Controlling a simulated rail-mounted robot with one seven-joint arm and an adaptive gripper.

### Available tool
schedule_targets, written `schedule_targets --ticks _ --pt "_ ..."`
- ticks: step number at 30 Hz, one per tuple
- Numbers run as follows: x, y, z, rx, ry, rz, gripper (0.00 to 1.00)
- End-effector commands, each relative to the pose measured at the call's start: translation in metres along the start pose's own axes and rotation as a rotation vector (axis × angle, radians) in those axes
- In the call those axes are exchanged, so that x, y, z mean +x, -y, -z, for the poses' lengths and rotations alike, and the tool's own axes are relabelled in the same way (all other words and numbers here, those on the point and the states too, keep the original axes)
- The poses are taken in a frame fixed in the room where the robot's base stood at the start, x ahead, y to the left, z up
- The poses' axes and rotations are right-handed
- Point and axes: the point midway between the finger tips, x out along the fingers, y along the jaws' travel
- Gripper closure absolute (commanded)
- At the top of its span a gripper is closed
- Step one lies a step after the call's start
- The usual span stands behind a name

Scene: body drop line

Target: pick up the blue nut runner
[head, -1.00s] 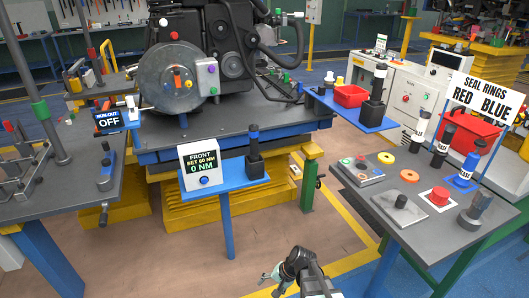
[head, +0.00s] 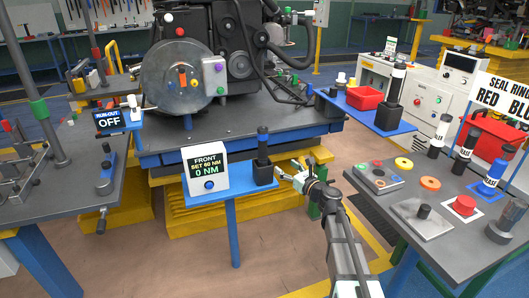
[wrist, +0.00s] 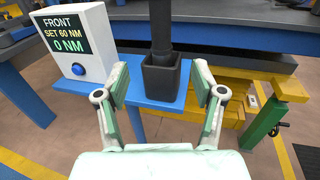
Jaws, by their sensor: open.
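The nut runner (head: 263,145) is a dark upright tool with a bluish band near its top. It stands in a black square holder (head: 263,174) on a blue stand (head: 235,187), beside the FRONT display. In the wrist view the tool's dark shaft (wrist: 161,28) rises out of the holder (wrist: 160,77), and its top is cut off. My gripper (head: 284,171) is just right of the holder in the head view. In the wrist view my gripper (wrist: 160,84) is open and empty, its fingers spread either side of the holder and apart from it.
The FRONT display box (head: 206,172) stands left of the holder and reads 0 NM. A second tool (head: 395,85) stands in a black holder on a blue shelf with a red bin (head: 364,97). The grey table (head: 392,195) at right carries rings and bottles.

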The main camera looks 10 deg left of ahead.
Motion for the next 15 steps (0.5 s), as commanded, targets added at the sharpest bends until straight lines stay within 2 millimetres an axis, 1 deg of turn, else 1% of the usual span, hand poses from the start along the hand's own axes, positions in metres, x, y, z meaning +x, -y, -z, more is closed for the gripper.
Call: schedule_targets --ticks 1,9,15 --pt "0.011 0.001 0.0 0.0 0.0 -0.001 0.32" --pt "0.065 0.002 0.001 -0.003 -0.001 -0.003 0.32" --pt "0.098 0.001 0.001 -0.004 -0.002 -0.002 0.32"
